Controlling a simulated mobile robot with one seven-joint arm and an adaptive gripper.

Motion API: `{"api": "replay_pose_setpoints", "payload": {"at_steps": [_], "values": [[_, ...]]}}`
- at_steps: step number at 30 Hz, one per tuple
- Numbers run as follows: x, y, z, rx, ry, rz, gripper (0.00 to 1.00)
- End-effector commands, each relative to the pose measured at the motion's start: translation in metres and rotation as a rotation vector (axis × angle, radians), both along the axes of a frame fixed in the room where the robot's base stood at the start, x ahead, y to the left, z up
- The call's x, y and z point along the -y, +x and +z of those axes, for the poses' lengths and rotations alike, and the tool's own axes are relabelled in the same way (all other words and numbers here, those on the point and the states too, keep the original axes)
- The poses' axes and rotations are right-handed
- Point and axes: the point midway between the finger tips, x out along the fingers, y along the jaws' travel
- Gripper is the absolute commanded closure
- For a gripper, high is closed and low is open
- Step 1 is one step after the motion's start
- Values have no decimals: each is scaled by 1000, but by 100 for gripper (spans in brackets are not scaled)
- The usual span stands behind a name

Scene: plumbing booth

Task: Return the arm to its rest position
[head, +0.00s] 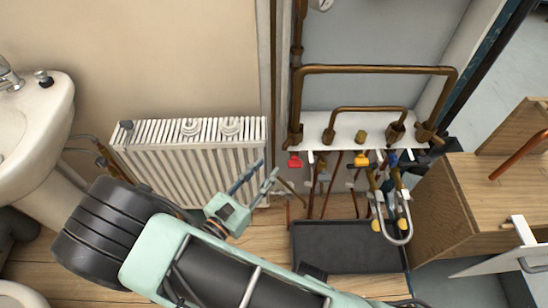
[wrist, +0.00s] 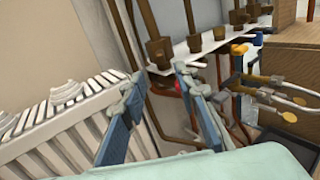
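My arm reaches across the lower middle of the head view. My gripper (head: 258,181) is out in front of the radiator's right end. In the wrist view my gripper (wrist: 155,92) shows two blue-padded fingers spread wide apart. Nothing is between the fingertips; only the wall corner, a copper pipe and the radiator's end show behind them. The gripper touches nothing that I can make out.
A white radiator (head: 190,150) stands on the wall, with a sink (head: 40,130) at the left. Copper pipes (head: 380,70) and a white shelf (head: 345,128) with valves are at the right. A black tray (head: 345,250) lies below, beside a wooden box (head: 445,215).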

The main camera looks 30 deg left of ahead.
Motion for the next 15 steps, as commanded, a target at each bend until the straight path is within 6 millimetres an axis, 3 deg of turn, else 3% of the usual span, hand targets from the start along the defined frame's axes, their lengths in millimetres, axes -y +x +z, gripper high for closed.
{"api": "replay_pose_setpoints", "payload": {"at_steps": [6, 15], "values": [[-2, -17, 0, 0, 0, 0, 72], [-2, -18, 0, 0, 0, 0, 72]]}}
